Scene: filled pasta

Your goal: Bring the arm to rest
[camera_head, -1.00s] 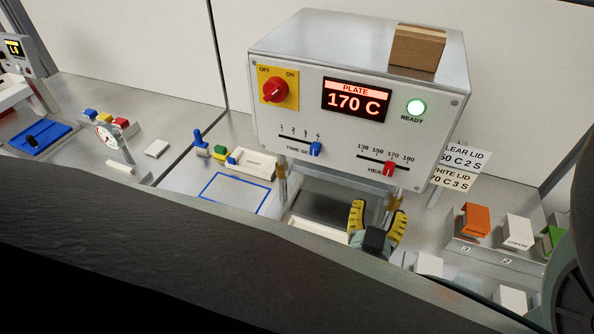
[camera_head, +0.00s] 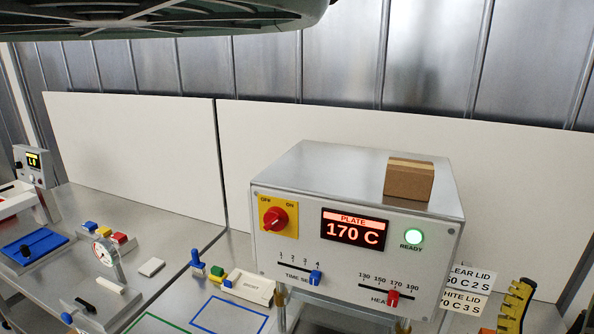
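My gripper (camera_head: 515,304) shows only in part at the lower right, as a yellow and black ribbed finger beside the sealing machine and in front of the white panel. The rest of it is below the picture edge or hidden, so I cannot see whether it is open or holds anything. The machine (camera_head: 295,180) reads PLATE 170 C, with a green READY lamp (camera_head: 413,237) lit and a red knob (camera_head: 274,219).
A cardboard-brown box (camera_head: 408,182) sits on the machine. A label card (camera_head: 464,290) stands to its right. At left the steel bench holds a round gauge (camera_head: 105,251), a blue tray (camera_head: 33,246) and small coloured blocks. White panels (camera_head: 135,150) stand behind.

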